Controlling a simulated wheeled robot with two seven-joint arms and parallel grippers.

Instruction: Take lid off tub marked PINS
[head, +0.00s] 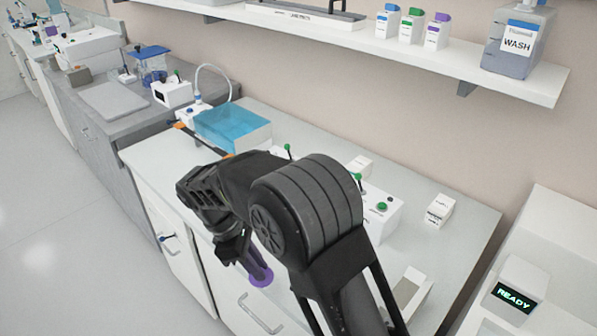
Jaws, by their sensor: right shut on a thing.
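My right gripper (252,262) points down at the front edge of the white bench, below the black arm. It is shut on a purple round thing (262,279), which looks like a lid with a rim. I cannot tell whether a tub is under it, as my arm and the bench edge hide that part. No PINS marking can be read in this view. My left gripper is not in view.
A white device with a green knob (380,215) and a small white labelled box (439,210) stand right of my arm. A shelf (440,62) holds several bottles above.

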